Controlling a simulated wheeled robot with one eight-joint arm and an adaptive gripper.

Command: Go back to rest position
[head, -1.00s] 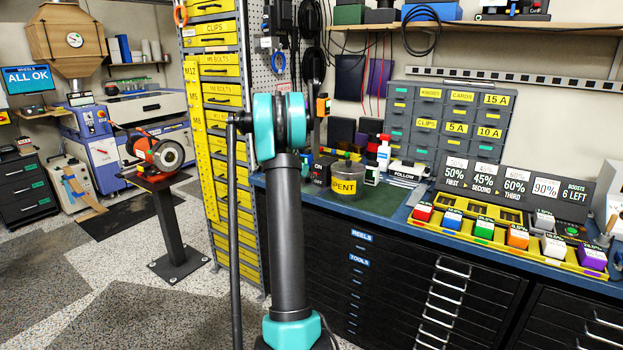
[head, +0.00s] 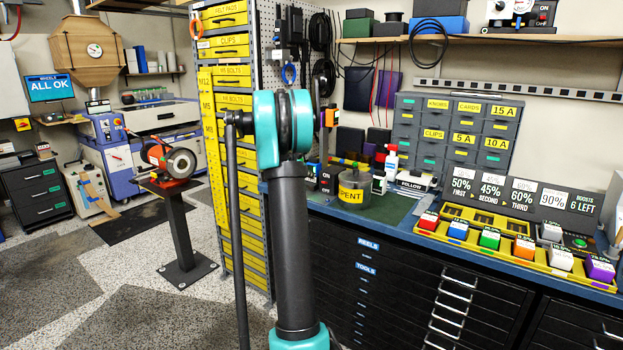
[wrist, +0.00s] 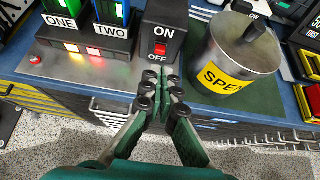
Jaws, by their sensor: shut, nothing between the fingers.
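My gripper (wrist: 165,85) is shut and empty in the wrist view. Its fingertips are together in front of a dark switch box (wrist: 163,45) with a red ON/OFF rocker; whether they touch it I cannot tell. In the head view my upright arm with its teal joint stands in the middle and the fingers are hidden behind it. The grey metal pot with a yellow SPENT label (wrist: 240,50) stands right of the fingers, and also shows on the bench in the head view (head: 354,188).
The blue-edged bench (head: 400,228) with black drawers runs along the right. A tray of coloured blocks (head: 515,255) sits on it. A yellow drawer rack (head: 228,120) stands close left of my arm. A grinder on a pedestal (head: 176,165) stands further left, with open floor around it.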

